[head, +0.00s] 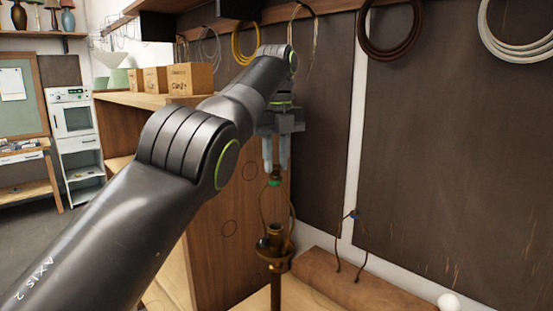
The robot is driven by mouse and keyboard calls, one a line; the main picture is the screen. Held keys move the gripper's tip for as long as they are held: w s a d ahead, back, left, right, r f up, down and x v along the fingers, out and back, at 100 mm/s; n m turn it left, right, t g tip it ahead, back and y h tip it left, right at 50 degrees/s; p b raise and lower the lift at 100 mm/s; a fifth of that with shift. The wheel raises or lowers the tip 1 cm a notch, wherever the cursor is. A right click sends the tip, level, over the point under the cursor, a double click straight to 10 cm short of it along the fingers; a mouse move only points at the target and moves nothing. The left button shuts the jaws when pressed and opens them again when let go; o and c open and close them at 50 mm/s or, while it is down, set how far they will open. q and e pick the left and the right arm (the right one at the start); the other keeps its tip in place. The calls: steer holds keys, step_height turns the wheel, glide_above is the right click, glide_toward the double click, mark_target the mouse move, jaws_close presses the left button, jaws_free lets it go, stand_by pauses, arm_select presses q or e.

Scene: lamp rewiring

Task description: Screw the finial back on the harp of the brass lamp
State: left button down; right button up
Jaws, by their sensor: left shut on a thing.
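The brass lamp (274,245) stands upright at the lower middle, with its socket and stem showing. Its harp (263,205) rises around the socket and has a small green piece (274,183) at its top. My left gripper (275,165) points straight down just above the harp's top. It is shut on a small dark piece, seemingly the finial (277,174), mostly hidden between the fingertips. I cannot tell whether the finial touches the harp. My right gripper is not in view.
A second harp (366,248) with a blue top stands by a wooden block (345,285) to the right. A white ball (448,301) is at the lower right. A wooden cabinet side (220,230) stands left of the lamp. Cable coils (392,30) hang on the back wall.

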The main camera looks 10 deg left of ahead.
arm_select(q)
steer(key=shift+m, duration=0.4)
steer(key=c, duration=1.2)
jaws_free()
steer(key=shift+o, duration=0.2)
steer(key=n, duration=1.2)
steer(key=shift+w+n, duration=0.1)
steer(key=shift+n, duration=0.2)
steer(key=n, duration=0.5)
steer(key=shift+p, duration=0.35)
steer(key=n, duration=0.6)
steer(key=shift+w, duration=0.1)
